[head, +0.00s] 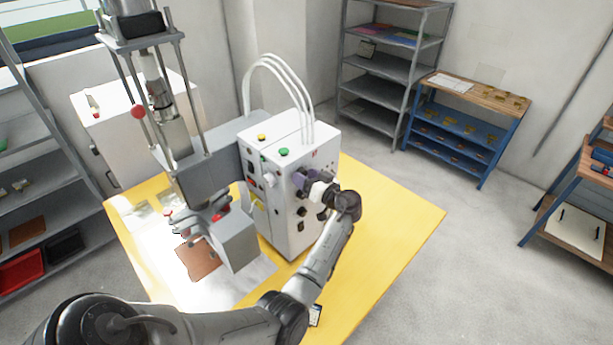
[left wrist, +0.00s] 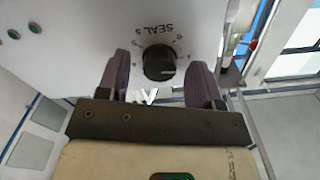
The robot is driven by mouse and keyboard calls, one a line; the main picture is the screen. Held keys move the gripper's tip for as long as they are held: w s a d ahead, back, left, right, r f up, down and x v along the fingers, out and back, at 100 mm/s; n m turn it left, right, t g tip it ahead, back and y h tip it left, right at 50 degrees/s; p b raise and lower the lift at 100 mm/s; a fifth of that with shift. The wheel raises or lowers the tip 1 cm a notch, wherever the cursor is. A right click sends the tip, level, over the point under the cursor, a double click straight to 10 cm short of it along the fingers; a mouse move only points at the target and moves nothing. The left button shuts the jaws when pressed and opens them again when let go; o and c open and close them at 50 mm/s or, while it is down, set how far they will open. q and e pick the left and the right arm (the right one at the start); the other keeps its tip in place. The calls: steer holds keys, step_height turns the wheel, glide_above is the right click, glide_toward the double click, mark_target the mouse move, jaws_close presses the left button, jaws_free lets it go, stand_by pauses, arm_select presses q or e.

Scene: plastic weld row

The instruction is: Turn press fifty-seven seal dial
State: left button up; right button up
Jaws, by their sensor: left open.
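The press's white control box (head: 290,235) stands on the yellow table, with knobs, buttons and switches on its faces. My left arm reaches across the front, and my left gripper (head: 305,183) is at the panel. In the left wrist view the black seal dial (left wrist: 159,62) sits below the printed word "SEAL" with numbers around it. My left gripper (left wrist: 160,82) is open, with one purple finger on each side of the dial. Whether the fingers touch it I cannot tell. In the head view my gripper hides the dial. My right gripper is not in view.
The yellow table (head: 400,215) has free room to the right of the box. The press column and head (head: 170,110) stand left of the box, above a brown piece (head: 197,258). White hoses (head: 280,75) arch over the box. Shelves (head: 385,65) stand behind.

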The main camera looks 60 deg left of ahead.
arm_select(q)
steer(key=c, duration=0.9)
steer(key=shift+m, duration=0.3)
steer(key=m, duration=0.9)
steer(key=shift+r+m, duration=0.1)
steer(key=shift+m, duration=0.3)
stand_by(0.4)
